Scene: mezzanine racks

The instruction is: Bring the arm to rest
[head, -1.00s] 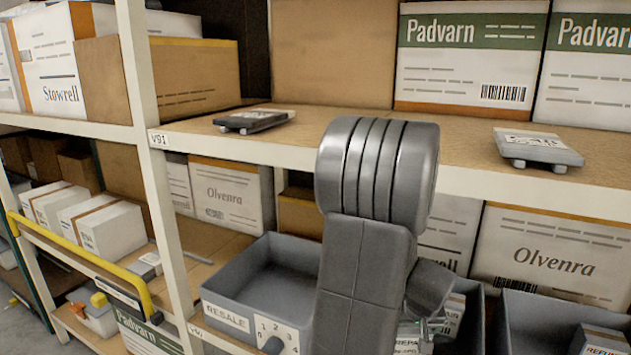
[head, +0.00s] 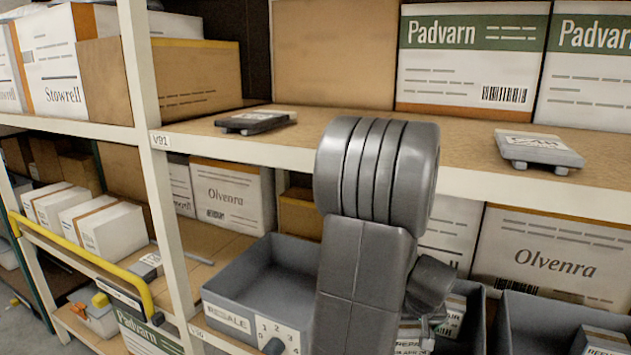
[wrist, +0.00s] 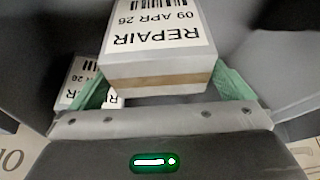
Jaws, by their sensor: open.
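My gripper (wrist: 166,88) is open, its green fingers spread apart in the wrist view. A white box labelled REPAIR, 09 APR 26 (wrist: 160,62) shows between and beyond the fingers; I cannot tell whether they touch it. A second REPAIR box (wrist: 82,80) lies beside it, partly behind the left finger. In the head view my grey arm covers the middle of the picture. My gripper (head: 428,328) is mostly hidden there, low over a grey bin (head: 476,322) that holds the REPAIR boxes.
A grey RESALE bin (head: 240,299) stands left of my arm. Another bin (head: 520,318) with a box is at the right. The shelf edge (head: 240,150) runs above the bins, carrying two flat devices. A white upright (head: 160,190) stands further left.

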